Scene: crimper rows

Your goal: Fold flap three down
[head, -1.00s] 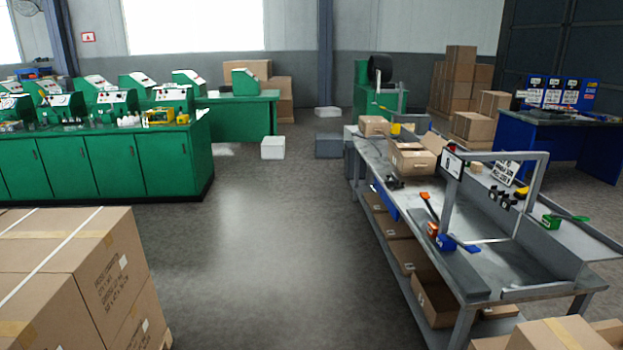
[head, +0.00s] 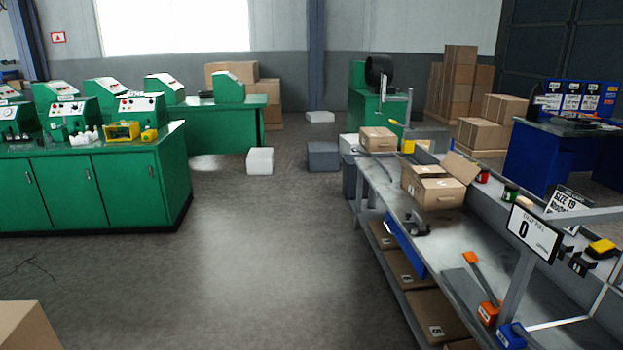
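An open cardboard box (head: 432,190) stands on the grey workbench (head: 403,211) at the right of the head view. At least one of its flaps (head: 461,168) stands up at its right side, and another part lies low across the top. I cannot tell which flap is number three. A closed-looking smaller cardboard box (head: 378,139) sits farther back on the same bench. Neither of my grippers shows in the head view.
Green cabinets (head: 90,190) with machines line the left. Open floor (head: 240,250) lies between them and the bench. A white block (head: 260,161) and a grey bin (head: 323,156) stand on the floor ahead. A sign frame (head: 535,232) rises at the bench's near end.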

